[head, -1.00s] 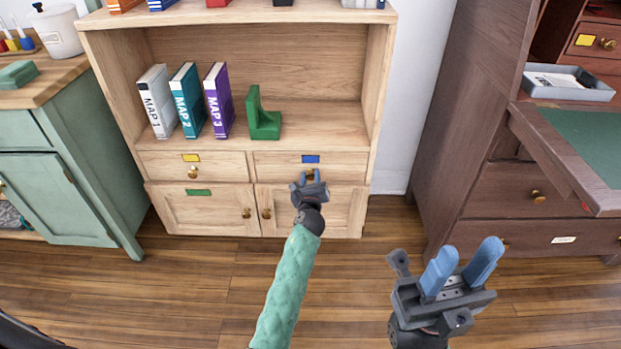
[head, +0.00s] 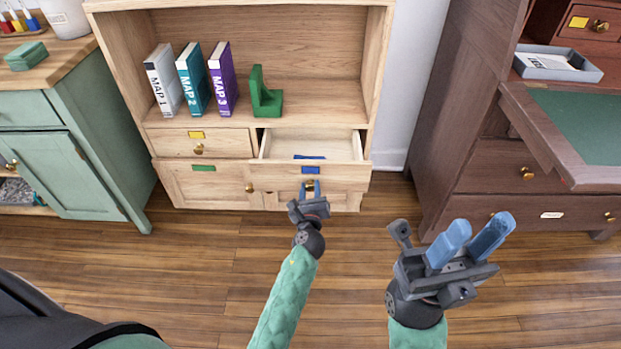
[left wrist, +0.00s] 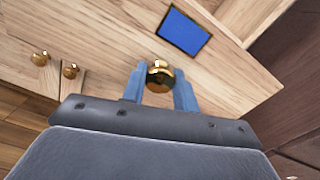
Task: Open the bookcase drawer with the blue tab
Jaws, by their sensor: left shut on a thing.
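The wooden bookcase (head: 262,20) stands ahead of me. Its right drawer (head: 285,171), with the blue tab (head: 311,170), is pulled out, and its inside shows from above. A blue thing (head: 309,157) lies in it near the front. My left gripper (head: 310,188) is shut on the drawer's brass knob; in the left wrist view the knob (left wrist: 160,76) sits between the blue fingers, below the blue tab (left wrist: 184,29). My right gripper (head: 470,243) is open and empty, over the floor at the right.
The left drawer with the yellow tab (head: 196,134) is shut, above a cabinet door with a green tab (head: 204,168). Map books and a green bookend (head: 265,93) stand on the shelf. A green cabinet (head: 60,160) is at left, a dark desk (head: 500,150) at right. The wooden floor between is clear.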

